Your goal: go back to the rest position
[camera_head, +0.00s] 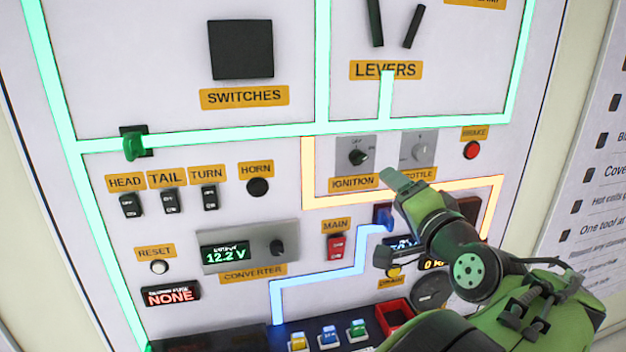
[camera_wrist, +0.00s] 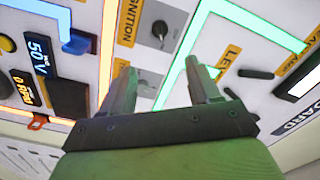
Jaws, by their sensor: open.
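My gripper (camera_head: 397,180) is in front of the panel, just below and right of the ignition knob (camera_head: 358,157) in the head view. In the wrist view my gripper (camera_wrist: 158,82) shows two fingers spread apart with nothing between them. The ignition knob also shows in the wrist view (camera_wrist: 160,30), beyond the fingers. The throttle knob (camera_head: 420,152) is to the right of the ignition. My arm covers part of the lower right of the panel. Whether the fingertips touch the panel cannot be told.
The panel carries a black switches cover (camera_head: 240,50), levers (camera_head: 413,26), a red main switch (camera_head: 336,247), a converter (camera_head: 250,246) and a red brake button (camera_head: 472,150). Several coloured fuses sit along the bottom, beside a red bin (camera_head: 394,314). A text board (camera_head: 590,190) is at the right.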

